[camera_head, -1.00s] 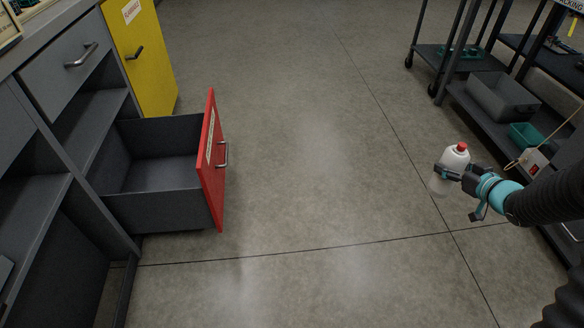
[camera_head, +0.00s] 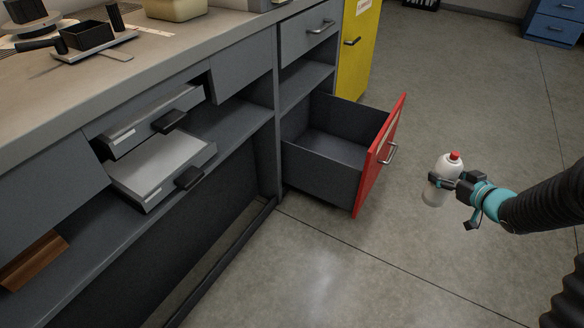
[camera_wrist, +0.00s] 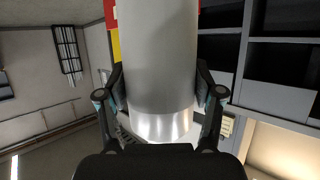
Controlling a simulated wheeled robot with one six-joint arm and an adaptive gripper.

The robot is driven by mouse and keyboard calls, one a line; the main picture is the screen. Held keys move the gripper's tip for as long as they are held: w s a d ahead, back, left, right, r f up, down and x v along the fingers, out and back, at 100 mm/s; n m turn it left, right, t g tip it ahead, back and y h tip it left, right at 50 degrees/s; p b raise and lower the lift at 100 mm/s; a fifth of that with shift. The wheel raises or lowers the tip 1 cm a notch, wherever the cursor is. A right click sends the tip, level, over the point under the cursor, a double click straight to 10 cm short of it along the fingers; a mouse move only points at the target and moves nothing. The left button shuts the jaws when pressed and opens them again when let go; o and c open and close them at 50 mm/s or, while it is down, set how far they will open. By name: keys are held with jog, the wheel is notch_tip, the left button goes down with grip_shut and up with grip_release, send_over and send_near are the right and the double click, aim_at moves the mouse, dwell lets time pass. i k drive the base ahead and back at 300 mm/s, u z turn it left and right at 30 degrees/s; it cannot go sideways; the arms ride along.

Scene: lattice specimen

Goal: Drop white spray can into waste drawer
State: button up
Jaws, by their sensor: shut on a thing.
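The white spray can (camera_head: 441,181) has a red cap and is held upright, a little tilted, in my gripper (camera_head: 442,180). In the wrist view the can (camera_wrist: 160,60) fills the middle, between the two fingers of my gripper (camera_wrist: 160,95), which are shut on it. The waste drawer (camera_head: 323,172) is pulled open, with a red front (camera_head: 381,158) and a dark grey box that looks empty. The can is in the air to the right of the red front, apart from it. Part of the drawer's floor is hidden.
The drawer sits in a grey workbench (camera_head: 150,85) with shelves and two smaller open drawers (camera_head: 165,165). A yellow cabinet (camera_head: 358,50) stands behind it. A blue drawer unit (camera_head: 556,22) is at the far right. The floor (camera_head: 330,265) around the drawer is clear.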

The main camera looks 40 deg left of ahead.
aim_at(319, 145)
jog(key=u, duration=0.85)
jog(key=i, duration=1.65)
jog(key=u, duration=0.05)
